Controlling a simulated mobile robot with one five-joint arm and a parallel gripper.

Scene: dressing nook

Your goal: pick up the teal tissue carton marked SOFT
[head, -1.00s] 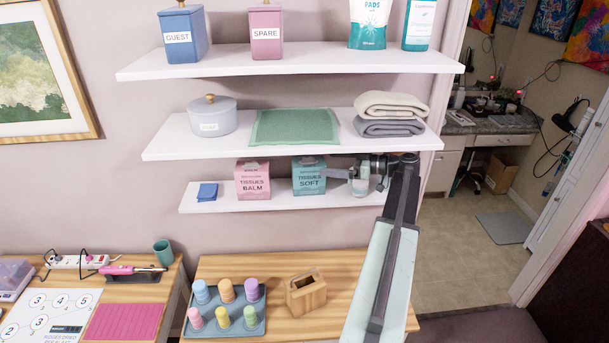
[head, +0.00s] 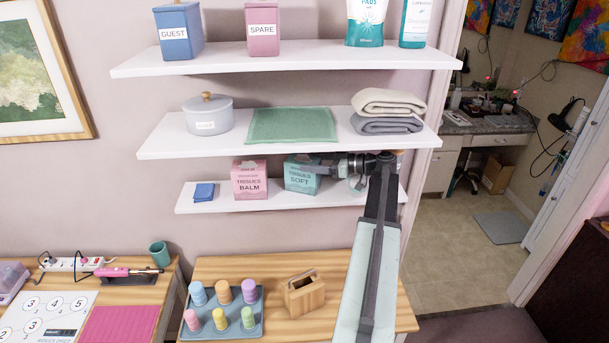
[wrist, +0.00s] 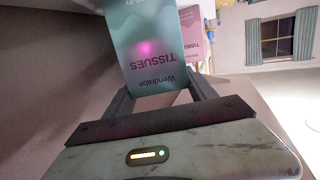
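The teal tissue carton marked SOFT (head: 301,178) stands on the lowest wall shelf (head: 225,205), slightly turned. My gripper (head: 322,168) reaches in from the right, and one dark finger crosses the carton's upper right part. In the wrist view the carton (wrist: 150,50) fills the upper middle with its lettering upside down. My gripper's fingers (wrist: 160,92) are spread, one on each side of the carton's near end. Whether either finger touches it is hard to see.
A pink carton marked BALM (head: 249,180) stands close on the left, with a small blue folded item (head: 204,192) beyond it. The middle shelf (head: 165,147) hangs close above.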

